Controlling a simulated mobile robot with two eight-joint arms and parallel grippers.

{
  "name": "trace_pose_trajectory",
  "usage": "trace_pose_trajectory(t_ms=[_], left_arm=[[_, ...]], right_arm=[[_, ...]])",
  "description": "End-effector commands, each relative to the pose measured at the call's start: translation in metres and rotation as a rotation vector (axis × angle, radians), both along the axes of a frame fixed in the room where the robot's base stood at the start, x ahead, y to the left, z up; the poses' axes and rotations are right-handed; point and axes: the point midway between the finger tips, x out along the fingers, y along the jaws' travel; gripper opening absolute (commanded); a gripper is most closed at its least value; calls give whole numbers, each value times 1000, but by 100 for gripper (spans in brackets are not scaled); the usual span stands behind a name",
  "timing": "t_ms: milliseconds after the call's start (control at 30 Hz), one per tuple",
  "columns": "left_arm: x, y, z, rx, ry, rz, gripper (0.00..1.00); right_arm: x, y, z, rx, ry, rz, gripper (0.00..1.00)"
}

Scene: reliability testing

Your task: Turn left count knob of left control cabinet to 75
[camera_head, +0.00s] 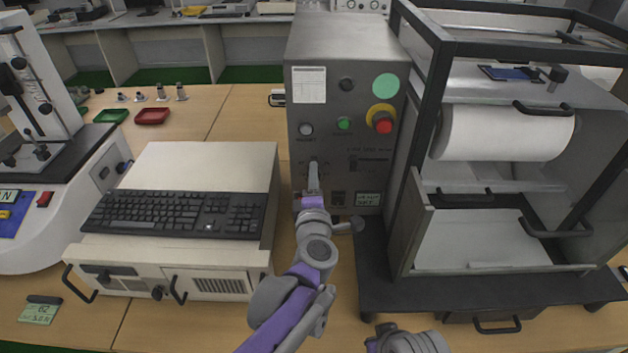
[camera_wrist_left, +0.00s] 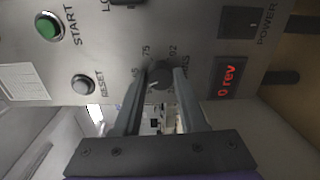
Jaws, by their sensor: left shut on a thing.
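The left control cabinet (camera_head: 345,60) is a grey metal box with buttons on its front panel. My left gripper (camera_head: 313,180) reaches its lower left panel and hides the knob there. In the left wrist view the dark round count knob (camera_wrist_left: 160,75) sits between the two fingers of my left gripper (camera_wrist_left: 157,88), which is shut on it. Numbers including 75 and 92 are printed around the knob. The knob's pointer cannot be made out. A red display (camera_wrist_left: 229,77) reads 0 rev. My right gripper is not in view; only a part of my other arm shows at the bottom.
The panel has a red emergency button (camera_head: 382,122), a green START button (camera_wrist_left: 47,27) and a RESET button (camera_wrist_left: 83,84). A black-framed machine with a white roll (camera_head: 505,133) stands close on the right. A keyboard (camera_head: 175,213) lies on a beige case (camera_head: 205,165) at left.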

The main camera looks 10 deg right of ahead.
Motion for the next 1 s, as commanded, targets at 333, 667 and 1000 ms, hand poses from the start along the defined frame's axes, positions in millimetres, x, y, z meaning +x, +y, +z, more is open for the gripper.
trace_pose_trajectory(t_ms=[333,667,1000], left_arm=[[0,-1,-1,321,-65,-1,0],[0,-1,-2,628,-128,0,0],[0,-1,-2,945,-192,-1,0]], right_arm=[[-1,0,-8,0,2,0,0],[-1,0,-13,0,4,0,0],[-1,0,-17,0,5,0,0]])
